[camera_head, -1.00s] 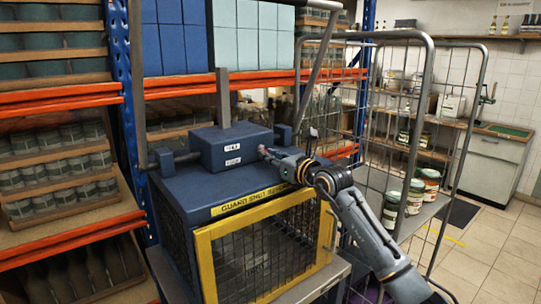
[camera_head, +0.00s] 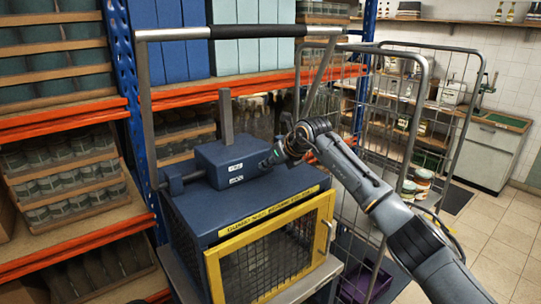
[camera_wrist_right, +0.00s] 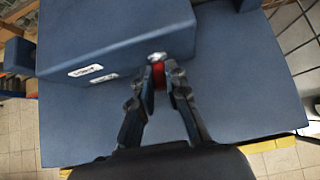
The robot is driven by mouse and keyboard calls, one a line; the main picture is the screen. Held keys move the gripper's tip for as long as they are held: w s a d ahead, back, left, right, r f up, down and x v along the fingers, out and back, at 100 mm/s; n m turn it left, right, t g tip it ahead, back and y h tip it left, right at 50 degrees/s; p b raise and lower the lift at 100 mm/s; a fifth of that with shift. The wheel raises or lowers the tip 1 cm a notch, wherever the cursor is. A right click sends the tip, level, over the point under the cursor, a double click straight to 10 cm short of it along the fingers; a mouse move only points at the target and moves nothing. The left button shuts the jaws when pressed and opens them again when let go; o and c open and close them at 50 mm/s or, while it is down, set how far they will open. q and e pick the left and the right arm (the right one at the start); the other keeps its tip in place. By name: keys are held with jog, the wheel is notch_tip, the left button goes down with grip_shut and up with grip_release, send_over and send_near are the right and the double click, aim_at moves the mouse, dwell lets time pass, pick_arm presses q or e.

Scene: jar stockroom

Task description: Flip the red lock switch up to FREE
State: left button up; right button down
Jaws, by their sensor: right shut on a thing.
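The red lock switch (camera_wrist_right: 159,75) shows as a small red piece on the side of a blue housing, between my right fingertips in the wrist view. My right gripper (camera_wrist_right: 160,82) is shut on it. In the head view my right gripper (camera_head: 268,160) reaches the right side of the housing (camera_head: 222,155) and hides the switch. Two white labels (camera_head: 237,167) sit on the housing; their words are too small to read surely. Whether the switch points up or down cannot be told. My left gripper is not in view.
The housing stands on a blue machine with a yellow-framed mesh guard (camera_head: 270,255). A grey upright lever (camera_head: 226,115) rises behind the housing. A wire cage trolley (camera_head: 420,130) with jars stands at right. Shelves (camera_head: 60,180) of jars fill the left. Tiled floor is free at far right.

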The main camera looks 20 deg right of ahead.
jog(key=shift+w+r+g+p, duration=0.1)
jog(key=shift+r+g+p, duration=0.15)
jog(key=shift+g+p, duration=0.35)
jog(key=c, duration=1.3)
grip_release()
jog(key=v, duration=1.2)
jog(key=shift+a, duration=0.25)
